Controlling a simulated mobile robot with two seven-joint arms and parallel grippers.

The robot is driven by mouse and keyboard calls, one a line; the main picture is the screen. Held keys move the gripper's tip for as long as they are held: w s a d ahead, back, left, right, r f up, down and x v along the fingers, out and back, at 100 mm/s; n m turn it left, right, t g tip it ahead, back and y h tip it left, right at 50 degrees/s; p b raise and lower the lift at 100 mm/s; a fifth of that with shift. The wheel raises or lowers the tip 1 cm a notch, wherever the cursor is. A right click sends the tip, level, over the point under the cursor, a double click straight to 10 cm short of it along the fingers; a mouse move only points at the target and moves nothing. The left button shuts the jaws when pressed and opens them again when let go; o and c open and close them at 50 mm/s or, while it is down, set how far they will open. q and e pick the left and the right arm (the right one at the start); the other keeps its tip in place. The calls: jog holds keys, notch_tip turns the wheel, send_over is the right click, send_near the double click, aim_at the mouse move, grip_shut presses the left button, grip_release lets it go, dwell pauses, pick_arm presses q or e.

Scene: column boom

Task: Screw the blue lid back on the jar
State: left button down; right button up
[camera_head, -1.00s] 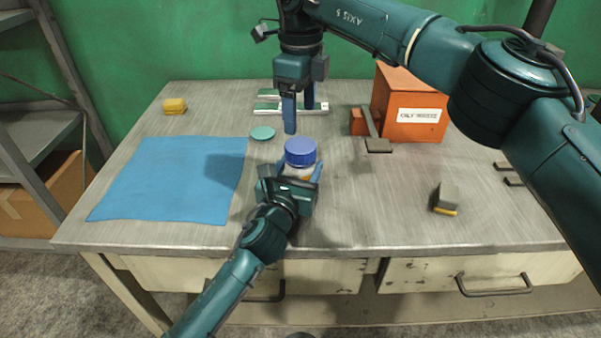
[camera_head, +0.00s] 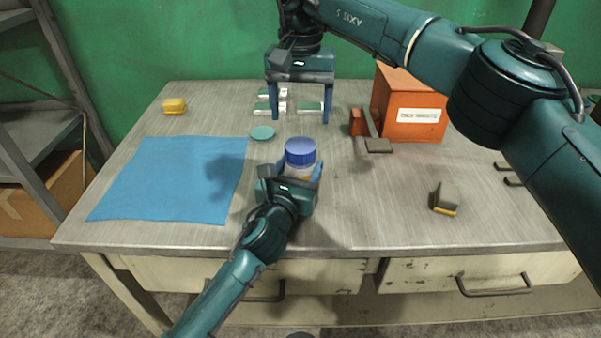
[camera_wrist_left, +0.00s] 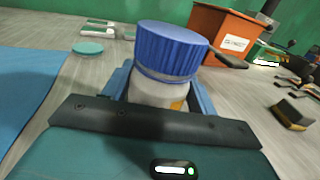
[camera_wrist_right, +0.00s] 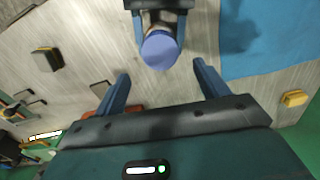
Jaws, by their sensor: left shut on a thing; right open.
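The jar (camera_head: 298,171) stands upright on the workbench, whitish with a bit of orange on its side. The blue lid (camera_head: 300,151) sits on top of the jar; I cannot tell how tight it is. My left gripper (camera_head: 299,177) is shut on the jar's body, with a blue finger on each side, as the left wrist view shows around the jar (camera_wrist_left: 158,92). My right gripper (camera_head: 300,118) is open and empty, above and behind the jar. In the right wrist view the lid (camera_wrist_right: 159,50) shows beyond the spread fingers, apart from them.
A blue mat (camera_head: 172,180) lies at the left, with a teal disc (camera_head: 262,132) beside it. An orange box (camera_head: 408,105) stands at the back right. A yellow block (camera_head: 174,106) and a grey-and-yellow block (camera_head: 445,197) lie on the workbench (camera_head: 350,215). The right front is mostly clear.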

aim_at(300, 145)
jog(key=n, duration=0.5)
jog(key=shift+n, duration=0.4)
jog(key=shift+f, duration=4)
jog(key=shift+c, duration=0.4)
